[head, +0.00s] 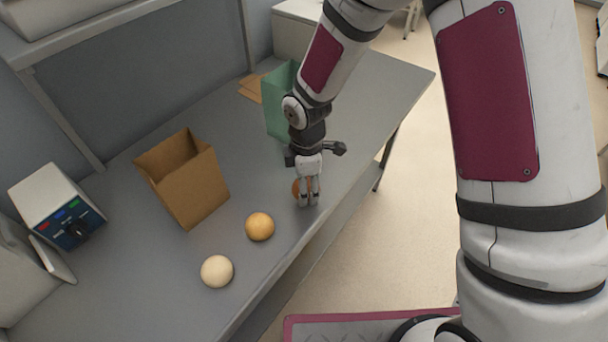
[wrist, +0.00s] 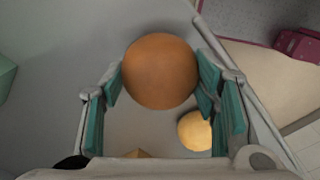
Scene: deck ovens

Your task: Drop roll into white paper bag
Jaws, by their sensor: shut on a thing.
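My gripper (head: 309,198) points down over the near edge side of the grey table. It is shut on a brown roll (wrist: 160,70), with a finger pad on each side of it. The roll is partly hidden behind the fingers in the head view (head: 296,188). I cannot tell whether it touches the table. No white paper bag shows. An open brown paper bag (head: 190,185) stands upright left of my gripper. A green bag (head: 277,105) stands behind my gripper, partly hidden by my arm.
A golden roll (head: 260,226) and a pale roll (head: 216,271) lie on the table (head: 130,265) left of my gripper. A control box (head: 55,205) stands at the far left. A flat tan item (head: 251,88) lies by the green bag. Table between the brown bag and rolls is clear.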

